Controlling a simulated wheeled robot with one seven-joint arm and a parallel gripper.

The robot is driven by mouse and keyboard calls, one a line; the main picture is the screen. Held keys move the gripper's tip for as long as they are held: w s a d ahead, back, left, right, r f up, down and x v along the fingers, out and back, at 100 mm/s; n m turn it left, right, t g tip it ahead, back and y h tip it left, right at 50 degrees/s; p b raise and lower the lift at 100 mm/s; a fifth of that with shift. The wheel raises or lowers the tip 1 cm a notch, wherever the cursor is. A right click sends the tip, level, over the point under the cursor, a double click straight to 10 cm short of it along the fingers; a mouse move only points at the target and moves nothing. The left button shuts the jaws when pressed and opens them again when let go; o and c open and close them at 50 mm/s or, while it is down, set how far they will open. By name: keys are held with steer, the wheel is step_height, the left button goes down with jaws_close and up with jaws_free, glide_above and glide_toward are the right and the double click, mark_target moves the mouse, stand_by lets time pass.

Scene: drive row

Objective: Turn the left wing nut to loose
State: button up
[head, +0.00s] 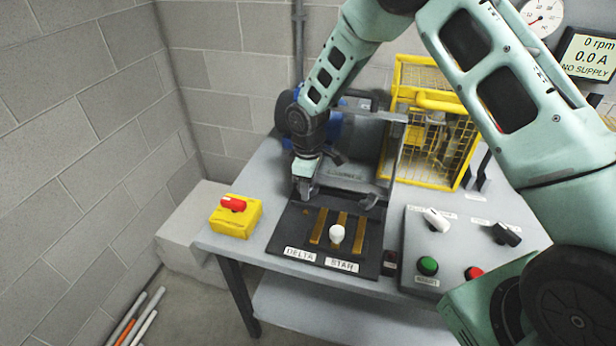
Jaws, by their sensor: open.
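The left wing nut (306,189) is a small grey part at the back left of the black terminal panel, mostly hidden by my gripper. A similar grey wing nut (370,201) sits at the panel's back right. My gripper (305,176) points down right over the left wing nut, with its jaws open. I cannot tell whether its fingers touch the nut or which way the nut's wings are turned.
The black panel (291,238) has brass bars, a white knob (336,234) and labels DELTA and STAR. A yellow box with a red switch (233,203) stands left. A yellow cage (435,125) stands behind; a grey control box (450,232) stands right.

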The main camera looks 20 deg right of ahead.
step_height(320, 180, up, 17)
steer(key=b, duration=0.2)
steer(key=shift+r, duration=0.2)
stand_by(0.4)
steer(key=s+a+r+m, duration=0.15)
steer(key=s+a, duration=0.25)
steer(key=s, duration=0.5)
steer(key=s+a+r, duration=0.2)
steer(key=s+a, duration=0.2)
steer(key=s, duration=0.4)
steer(key=s+d+f+m, duration=0.1)
steer(key=s+m, duration=0.1)
steer(key=s, duration=1.4)
steer(key=shift+s+d+y, duration=0.3)
steer(key=shift+s+d, duration=0.05)
